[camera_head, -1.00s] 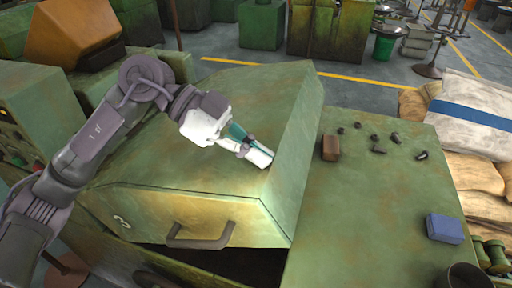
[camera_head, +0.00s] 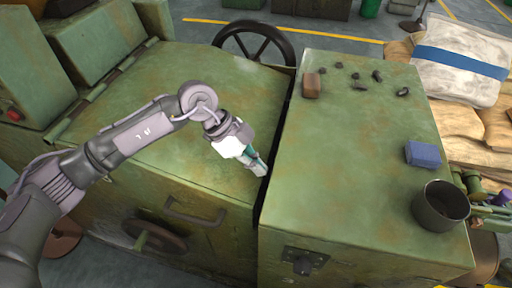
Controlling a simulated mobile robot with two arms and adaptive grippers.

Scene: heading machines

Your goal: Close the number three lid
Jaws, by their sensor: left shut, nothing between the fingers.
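The number three lid (camera_head: 200,80) is a worn green metal cover on the left machine. It lies down flat, with its top about level with the bench beside it. Its handle (camera_head: 195,213) is on the front face, low and facing me. My left gripper (camera_head: 262,168) is shut and empty, over the lid's right edge near the gap to the bench. I cannot tell whether its fingertips touch the lid. The painted number does not show now; my arm covers part of the lid. My right gripper is not in view.
A green bench top (camera_head: 350,160) stands to the right, with a brown block (camera_head: 311,86), small dark parts, a blue block (camera_head: 424,154) and a dark cup (camera_head: 440,206). A handwheel (camera_head: 255,42) is behind the lid. Sacks (camera_head: 460,62) lie at the far right.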

